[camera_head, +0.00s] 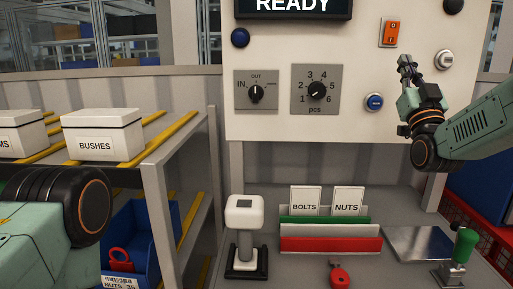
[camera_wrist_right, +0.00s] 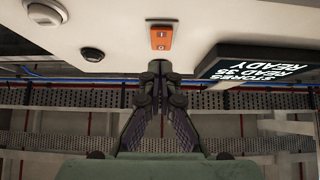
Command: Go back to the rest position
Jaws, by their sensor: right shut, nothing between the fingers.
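My right gripper (camera_head: 404,62) is raised in front of the upper right of the white control panel (camera_head: 285,130). Its fingers are together with nothing between them. In the right wrist view, the gripper (camera_wrist_right: 158,70) shows shut just below the orange rocker switch (camera_wrist_right: 161,38) in the picture. In the head view that switch (camera_head: 389,32) is above and left of the fingertips; contact cannot be told. Part of my left arm shows at the lower left, but its gripper is out of the picture.
The panel carries two black knobs (camera_head: 256,94) (camera_head: 317,90) and a blue button (camera_head: 374,101). Below are a white-topped scanner-like stand (camera_head: 243,225), labelled bolts and nuts holders (camera_head: 331,243) and a green-handled lever (camera_head: 464,245). A shelf with a BUSHES box (camera_head: 101,135) stands left.

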